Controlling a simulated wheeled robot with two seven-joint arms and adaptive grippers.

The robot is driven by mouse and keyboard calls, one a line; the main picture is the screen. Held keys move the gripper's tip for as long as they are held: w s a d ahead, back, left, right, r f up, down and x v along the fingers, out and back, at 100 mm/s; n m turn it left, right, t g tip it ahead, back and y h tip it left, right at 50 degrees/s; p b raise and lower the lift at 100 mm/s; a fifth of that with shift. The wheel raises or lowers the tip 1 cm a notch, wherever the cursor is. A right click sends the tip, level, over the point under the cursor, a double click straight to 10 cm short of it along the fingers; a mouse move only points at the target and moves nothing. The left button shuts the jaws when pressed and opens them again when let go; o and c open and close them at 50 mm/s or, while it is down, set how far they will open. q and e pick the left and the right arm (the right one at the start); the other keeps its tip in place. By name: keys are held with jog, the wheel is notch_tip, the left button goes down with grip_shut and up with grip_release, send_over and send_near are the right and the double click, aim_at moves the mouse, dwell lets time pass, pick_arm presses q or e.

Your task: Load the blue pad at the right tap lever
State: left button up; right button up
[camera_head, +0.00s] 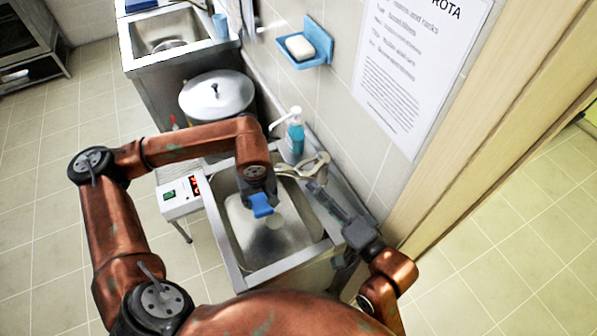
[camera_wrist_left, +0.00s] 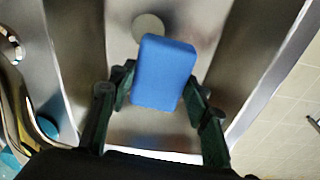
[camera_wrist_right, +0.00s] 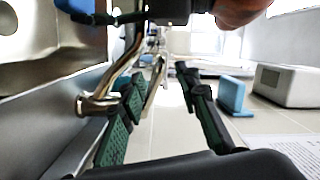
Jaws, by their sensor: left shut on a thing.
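The blue pad (camera_head: 262,205) is in my left gripper (camera_head: 262,196), above the sink basin (camera_head: 240,232). In the left wrist view the pad (camera_wrist_left: 165,72) sits between the two fingers, tilted a little, with the round drain behind it. The metal tap (camera_head: 300,170) with its curved levers is at the wall side of the basin. My right gripper (camera_head: 318,188) is beside the tap's right end. In the right wrist view its fingers (camera_wrist_right: 158,78) stand apart, with a slim metal tap part (camera_wrist_right: 154,82) showing between them; contact cannot be told.
A blue soap bottle (camera_head: 295,137) stands behind the tap near the wall. A blue soap dish (camera_head: 318,44) and a paper notice (camera_head: 415,65) are on the wall.

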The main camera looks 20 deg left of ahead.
aim_at(299, 171)
jog(key=x, duration=0.8)
jog(key=c, duration=0.8)
grip_shut()
jog(key=shift+d+r, duration=0.1)
jog(key=shift+r, duration=0.1)
